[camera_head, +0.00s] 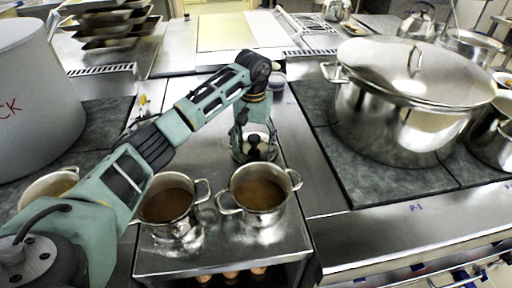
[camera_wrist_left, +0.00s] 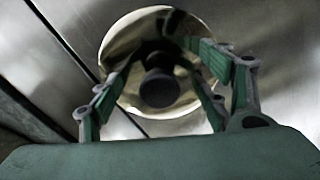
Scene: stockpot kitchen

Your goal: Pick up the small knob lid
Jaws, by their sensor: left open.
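The small knob lid (camera_wrist_left: 128,45) is a round shiny metal lid with a black knob (camera_wrist_left: 160,88), lying on the steel counter. In the head view the lid (camera_head: 267,154) sits just behind the two small pots, partly hidden by my left gripper (camera_head: 254,136). In the left wrist view my left gripper (camera_wrist_left: 158,72) is open, with one finger on each side of the knob and gaps between. My right gripper is not in view.
Two small pots with brown contents, a left one (camera_head: 168,205) and a right one (camera_head: 259,195), stand in front of the lid. A large lidded stockpot (camera_head: 400,125) is at right. A big grey pot (camera_head: 35,100) is at left. A small cup (camera_head: 277,82) stands behind my gripper.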

